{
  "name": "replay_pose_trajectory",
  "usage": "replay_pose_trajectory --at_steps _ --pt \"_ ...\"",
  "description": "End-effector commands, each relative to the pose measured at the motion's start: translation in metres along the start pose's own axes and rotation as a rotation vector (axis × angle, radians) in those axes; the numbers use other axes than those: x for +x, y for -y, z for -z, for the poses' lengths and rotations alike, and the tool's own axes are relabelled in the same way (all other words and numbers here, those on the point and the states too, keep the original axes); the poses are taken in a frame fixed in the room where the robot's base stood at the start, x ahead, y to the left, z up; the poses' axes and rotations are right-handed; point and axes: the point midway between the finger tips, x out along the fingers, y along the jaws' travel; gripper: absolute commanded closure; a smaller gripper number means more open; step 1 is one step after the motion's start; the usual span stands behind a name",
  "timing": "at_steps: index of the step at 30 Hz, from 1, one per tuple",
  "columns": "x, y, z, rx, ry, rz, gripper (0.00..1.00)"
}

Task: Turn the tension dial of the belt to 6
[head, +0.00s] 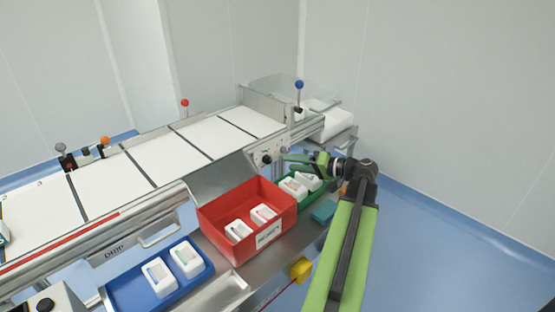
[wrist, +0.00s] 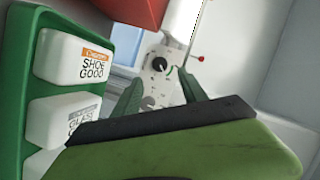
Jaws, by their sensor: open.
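The tension dial (head: 267,160) is a black knob on a pale panel at the side of the belt (head: 185,155). In the wrist view the dial (wrist: 159,64) shows as a dark knob on a white plate with small marks; its setting is too small to read. My gripper (head: 287,158) is just right of the dial in the head view, above the green tray. In the wrist view my gripper (wrist: 162,76) has its two green fingers apart, with the dial beyond and between the tips. It is open, empty and not touching the dial.
A green tray (wrist: 103,40) with white packs is close to the gripper. A red bin (head: 225,215) and a blue tray (head: 190,285) stand along the front shelf. A blue-knobbed lever (head: 299,88) rises behind the dial. Blue floor (head: 450,240) is clear at right.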

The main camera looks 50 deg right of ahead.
Motion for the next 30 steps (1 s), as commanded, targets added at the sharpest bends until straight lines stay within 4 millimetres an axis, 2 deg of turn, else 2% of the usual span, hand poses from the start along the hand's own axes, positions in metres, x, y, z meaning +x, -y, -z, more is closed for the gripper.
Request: replay_pose_trajectory --at_steps 1,3,6,10,15,30 --pt "-0.016 0.002 0.002 0.001 -0.003 -0.002 0.5" --pt "-0.035 0.002 0.002 0.001 -0.003 -0.001 0.5" --pt "-0.058 0.002 0.002 0.001 -0.003 -0.001 0.5" --pt "-0.078 0.001 0.001 0.001 -0.001 0.0 0.5" --pt "-0.087 0.0 0.0 0.0 0.0 0.0 0.5" --pt "-0.089 0.003 0.002 0.0 0.0 0.0 0.5"
